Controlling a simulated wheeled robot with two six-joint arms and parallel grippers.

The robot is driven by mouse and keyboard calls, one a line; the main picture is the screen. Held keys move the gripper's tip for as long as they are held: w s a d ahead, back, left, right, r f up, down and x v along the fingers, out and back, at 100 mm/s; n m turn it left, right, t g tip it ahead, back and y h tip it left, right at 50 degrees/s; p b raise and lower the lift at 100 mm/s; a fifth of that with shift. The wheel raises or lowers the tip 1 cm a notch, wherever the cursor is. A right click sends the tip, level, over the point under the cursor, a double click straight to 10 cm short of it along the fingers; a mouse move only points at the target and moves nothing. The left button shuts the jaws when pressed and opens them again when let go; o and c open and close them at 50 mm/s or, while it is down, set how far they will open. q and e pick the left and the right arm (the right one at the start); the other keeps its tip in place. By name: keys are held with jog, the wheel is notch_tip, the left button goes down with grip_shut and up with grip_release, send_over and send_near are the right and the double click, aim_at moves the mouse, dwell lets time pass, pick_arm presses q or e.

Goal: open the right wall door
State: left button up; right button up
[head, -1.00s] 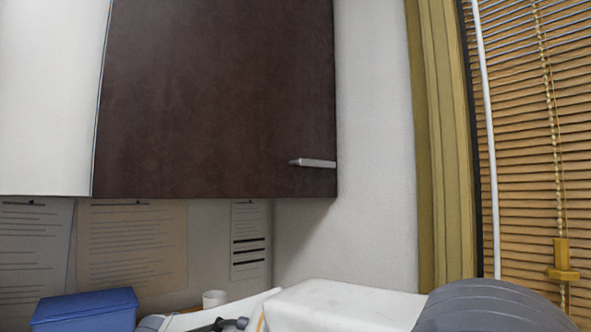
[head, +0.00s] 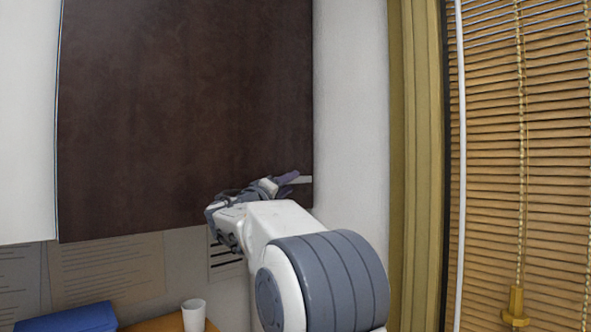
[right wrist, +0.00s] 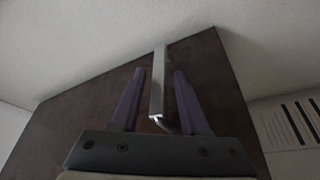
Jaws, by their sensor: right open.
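The right wall door (head: 185,105) is a dark brown cupboard panel, and it looks shut. Its metal handle (head: 304,180) is at the lower right corner, partly hidden by my gripper. My right gripper (head: 284,186) is at the handle in the head view. In the right wrist view, the handle (right wrist: 158,85) lies between the two purple fingers of my open right gripper (right wrist: 154,100), with a gap on each side. The door (right wrist: 75,115) fills much of that view. My left gripper is not in view.
A white cupboard front (head: 27,120) adjoins the door on the left. A blue box (head: 70,319) and a white cup (head: 194,314) stand below. Papers (head: 105,270) hang on the wall. A curtain (head: 415,150) and blinds (head: 525,150) are at right.

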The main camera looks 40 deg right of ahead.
aim_at(295, 181)
jog(key=p+x, duration=0.1)
jog(key=x, duration=0.1)
jog(key=shift+w+d+r, duration=0.1)
jog(key=shift+d+r, duration=0.15)
jog(key=shift+d, duration=0.05)
jog(key=shift+w+d+p, duration=0.3)
jog(key=shift+d+p, duration=0.2)
jog(key=shift+d, duration=0.1)
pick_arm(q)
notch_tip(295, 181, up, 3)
pick_arm(e)
jog(key=shift+f, duration=0.1)
grip_shut()
dwell(0.5)
